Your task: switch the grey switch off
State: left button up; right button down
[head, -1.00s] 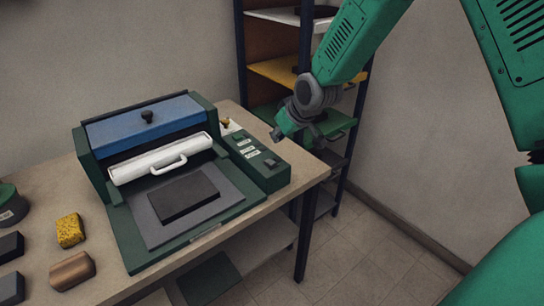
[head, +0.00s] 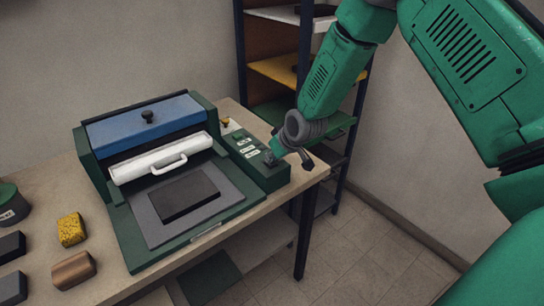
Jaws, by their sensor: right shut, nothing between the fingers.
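A green machine (head: 115,232) with a blue lid panel and a white roller with a handle stands on the table. Its control panel (head: 272,182) is on the right side, with small labels and switches. The grey switch (head: 269,157) is at the front end of this panel and is mostly hidden by my right gripper, so its position cannot be told. My right gripper (head: 272,158) is shut with nothing in it. Its tip is at the switch; whether it touches cannot be told. My left gripper is not in view.
The wooden table (head: 205,247) holds a yellow sponge (head: 71,229), a brown block (head: 72,270) and dark blocks (head: 11,246) at the left. A dark plate (head: 184,195) lies on the machine's bed. A shelf unit (head: 282,72) stands behind, at the right.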

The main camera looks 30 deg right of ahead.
jog(key=shift+s+f, duration=0.2)
jog(key=shift+f, duration=0.05)
jog(key=shift+w, duration=0.1)
jog(key=shift+w+r, duration=0.15)
jog(key=shift+w, duration=0.65)
jog(key=shift+r, duration=0.1)
